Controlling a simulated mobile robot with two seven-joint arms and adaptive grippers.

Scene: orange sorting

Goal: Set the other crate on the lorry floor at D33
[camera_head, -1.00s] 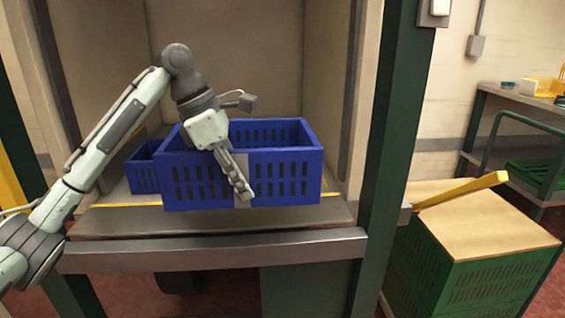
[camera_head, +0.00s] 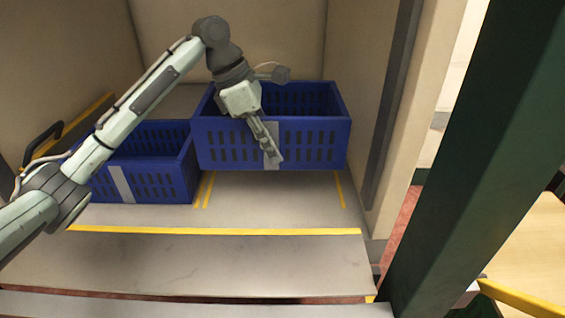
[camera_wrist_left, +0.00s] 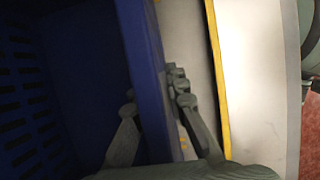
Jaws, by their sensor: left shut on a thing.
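My left gripper (camera_head: 271,150) is shut on the front wall of a blue slotted crate (camera_head: 318,145), at its grey front strip. In the left wrist view the gripper (camera_wrist_left: 152,112) has one finger on each side of the blue crate wall (camera_wrist_left: 150,60). The crate looks level and seems to hang a little above the pale lorry floor (camera_head: 270,208). A second blue crate (camera_head: 158,185) stands on the floor to its left, close beside it; a gap is hard to judge. My left arm partly covers this second crate. No D33 label is readable. My right gripper is out of view.
Yellow lines mark the floor between the crates, at the right and along the front edge (camera_head: 215,231). The lorry's right wall (camera_head: 360,100) is near the held crate. A dark green post (camera_head: 470,150) stands at right. Floor in front of the held crate is clear.

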